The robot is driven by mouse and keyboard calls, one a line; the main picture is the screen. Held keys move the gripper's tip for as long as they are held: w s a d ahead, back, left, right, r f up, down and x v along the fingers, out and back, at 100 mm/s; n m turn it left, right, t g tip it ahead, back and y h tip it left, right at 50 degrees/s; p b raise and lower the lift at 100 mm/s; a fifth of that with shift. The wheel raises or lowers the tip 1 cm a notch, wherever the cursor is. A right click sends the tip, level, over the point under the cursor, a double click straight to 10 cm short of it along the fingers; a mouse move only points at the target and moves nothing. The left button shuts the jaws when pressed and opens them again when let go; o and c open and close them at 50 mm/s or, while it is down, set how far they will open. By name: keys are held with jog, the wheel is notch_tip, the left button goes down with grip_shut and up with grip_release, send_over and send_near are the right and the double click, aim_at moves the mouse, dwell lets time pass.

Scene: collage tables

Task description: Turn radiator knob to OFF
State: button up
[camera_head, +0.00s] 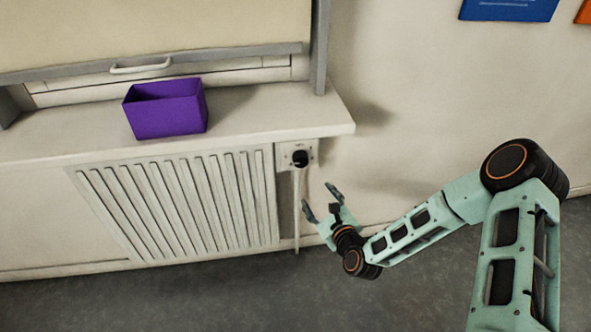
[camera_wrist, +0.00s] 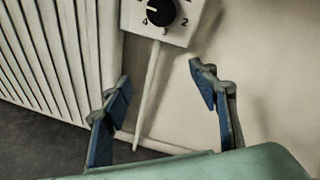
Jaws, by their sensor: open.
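The radiator knob (camera_head: 300,158) is a round black dial on a pale plate at the radiator's upper right, under the sill. In the wrist view the knob (camera_wrist: 161,12) is at the top edge, cut off by the frame, with 2, 3 and 4 legible around it. A white pointer mark shows on its left part; the OFF mark is not visible. My gripper (camera_head: 321,204) is open and empty, below and a little right of the knob, apart from it. In the wrist view my gripper's (camera_wrist: 165,90) blue-padded fingers are spread wide, below the knob.
The ribbed white radiator (camera_head: 180,203) fills the wall left of the knob. A thin pale pipe (camera_head: 297,215) runs down from the knob plate. A sill (camera_head: 260,112) juts out above, holding a purple box (camera_head: 168,118). The wall right of the knob is clear.

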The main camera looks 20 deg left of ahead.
aim_at(301, 164)
jog(key=a+r+m+t+b, duration=0.2)
jog(key=a+r+m+t, duration=0.15)
jog(key=m, duration=0.45)
jog(key=x, duration=0.3)
jog(key=b+x, duration=0.1)
jog(key=x, duration=0.5)
jog(key=shift+w+a+r+b, duration=0.15)
jog(key=shift+w+r+b, duration=0.15)
jog(key=shift+b, duration=0.1)
jog(key=shift+s, duration=0.1)
jog(key=shift+c, duration=0.6)
jog(key=c, duration=1)
